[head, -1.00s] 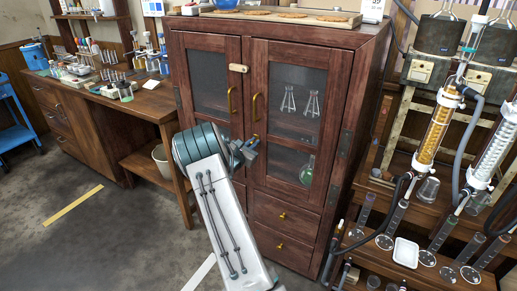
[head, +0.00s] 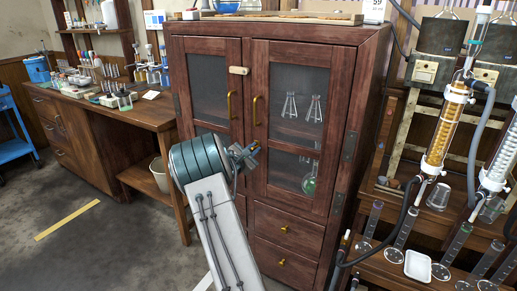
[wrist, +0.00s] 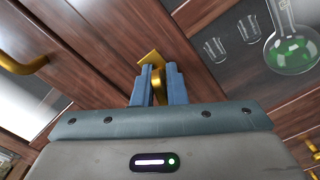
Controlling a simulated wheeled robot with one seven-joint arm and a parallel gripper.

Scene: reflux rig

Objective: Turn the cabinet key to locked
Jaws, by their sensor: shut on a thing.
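The wooden cabinet (head: 345,50) has two glazed doors, both closed. In the wrist view, the brass key (wrist: 158,88) is between the two blue-grey fingers of my gripper (wrist: 155,85), which are shut on it. A brass plate (wrist: 150,60) lies just beyond the fingertips, on the door frame. The fingers hide much of the key, so I cannot tell its exact angle. In the head view, my gripper (head: 244,156) is at the middle of the cabinet front, below the door handles, and the key is hidden there.
Brass door handles (head: 255,110) and a pale latch piece (head: 239,70) are above my gripper. Glass flasks stand behind the right door, one with green liquid (head: 310,182). A bench (head: 150,112) is at left; a glassware rig (head: 445,130) is at right. Open floor lies at front left.

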